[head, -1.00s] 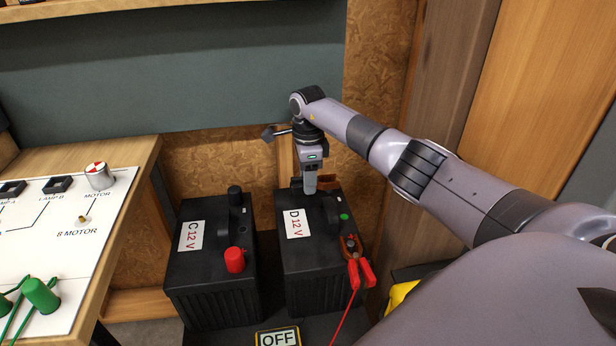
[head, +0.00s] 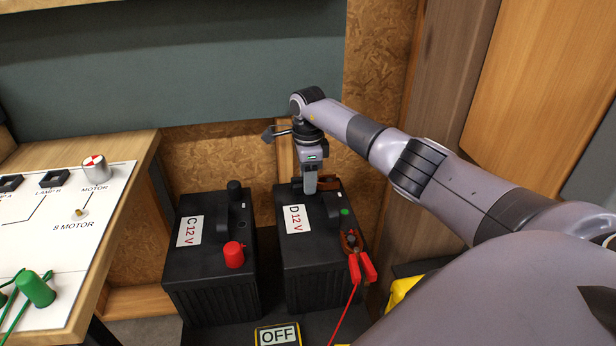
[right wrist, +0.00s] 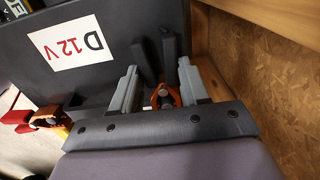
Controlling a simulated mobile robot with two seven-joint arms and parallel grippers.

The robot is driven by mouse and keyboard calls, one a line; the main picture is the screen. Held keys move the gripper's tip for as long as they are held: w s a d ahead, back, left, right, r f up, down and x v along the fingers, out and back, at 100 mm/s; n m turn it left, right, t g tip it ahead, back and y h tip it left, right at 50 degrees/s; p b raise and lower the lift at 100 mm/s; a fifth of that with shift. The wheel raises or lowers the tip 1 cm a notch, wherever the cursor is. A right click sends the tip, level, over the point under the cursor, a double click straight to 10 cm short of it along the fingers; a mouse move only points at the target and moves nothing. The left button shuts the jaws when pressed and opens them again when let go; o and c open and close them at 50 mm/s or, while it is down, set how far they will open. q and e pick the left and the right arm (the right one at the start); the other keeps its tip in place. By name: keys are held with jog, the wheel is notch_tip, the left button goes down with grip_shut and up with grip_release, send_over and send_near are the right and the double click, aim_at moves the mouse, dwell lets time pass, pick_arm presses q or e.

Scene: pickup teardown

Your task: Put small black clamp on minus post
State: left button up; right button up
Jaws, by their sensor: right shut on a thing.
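My right gripper (head: 310,188) is over the far end of battery D (head: 318,262), pointing down. In the right wrist view its two grey fingers (right wrist: 157,92) stand on either side of the small black clamp, shut on it. The clamp's black handles (right wrist: 170,58) and copper-coloured jaws (right wrist: 162,97) show between the fingers. In the head view a brown part of the clamp (head: 328,183) shows beside the gripper. The minus post is hidden, so I cannot tell whether the jaws are around it. My left gripper is out of view.
A red-handled clamp (head: 361,265) with a red cable sits at D's near right corner. Battery C (head: 208,280) stands to the left, with a red cap (head: 234,255) and a black cap (head: 235,190). An OFF sign (head: 278,336) is in front. A chipboard wall is close behind.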

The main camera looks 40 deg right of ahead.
jog(key=o, duration=1.1)
jog(key=shift+o, duration=0.2)
jog(key=shift+r, duration=0.1)
